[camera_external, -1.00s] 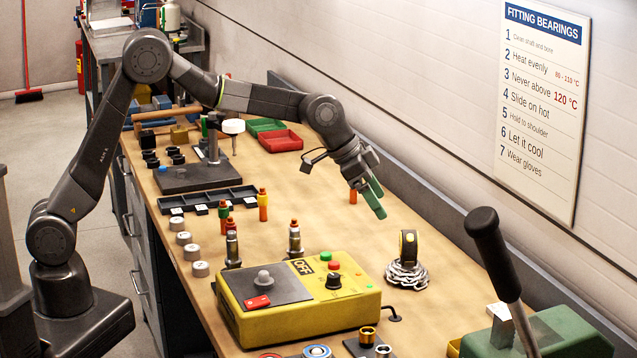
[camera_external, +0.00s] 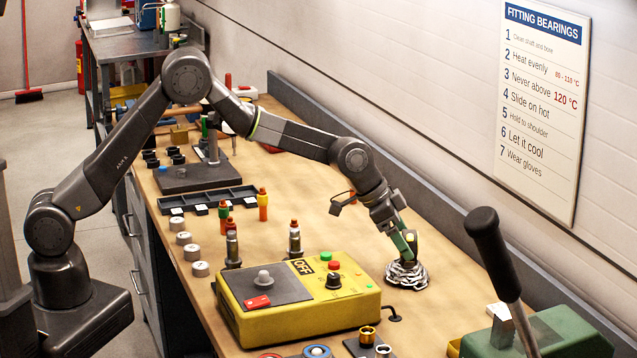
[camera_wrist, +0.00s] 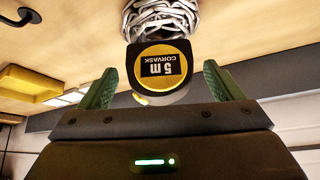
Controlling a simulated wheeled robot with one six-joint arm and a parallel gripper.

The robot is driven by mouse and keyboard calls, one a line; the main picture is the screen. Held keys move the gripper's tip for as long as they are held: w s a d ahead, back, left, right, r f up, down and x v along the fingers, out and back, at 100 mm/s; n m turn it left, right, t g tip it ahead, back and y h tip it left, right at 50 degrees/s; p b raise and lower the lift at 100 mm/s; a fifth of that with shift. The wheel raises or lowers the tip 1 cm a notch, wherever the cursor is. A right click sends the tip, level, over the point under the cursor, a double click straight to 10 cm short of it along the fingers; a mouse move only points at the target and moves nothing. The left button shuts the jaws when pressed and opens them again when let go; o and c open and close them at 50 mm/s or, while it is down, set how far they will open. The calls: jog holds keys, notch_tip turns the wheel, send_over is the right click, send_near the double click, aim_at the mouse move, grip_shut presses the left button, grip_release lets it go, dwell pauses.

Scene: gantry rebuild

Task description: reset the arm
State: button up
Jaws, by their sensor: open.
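My gripper (camera_external: 406,243) is at the right side of the bench, over a coil of silvery wire or chain (camera_external: 407,275). In the wrist view its two green fingers (camera_wrist: 166,92) are apart. A black and yellow tape measure (camera_wrist: 160,68), marked "5 m CORVASK", lies ahead of and between the fingertips, with a gap on each side. It stands against the silvery coil, which also shows in the wrist view (camera_wrist: 158,18). In the outside view the gripper hides most of the tape measure.
A yellow control box (camera_external: 300,310) with buttons and a knob stands left of the gripper. A green machine with a long black-handled lever (camera_external: 485,225) stands at the right front. A wall runs behind. The bench surface (camera_external: 330,220) left of the forearm is fairly clear.

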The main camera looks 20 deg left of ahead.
jog(key=shift+w+d+f, duration=0.15)
jog(key=shift+d+f, duration=0.2)
jog(key=shift+f, duration=0.25)
jog(key=shift+r, duration=1.1)
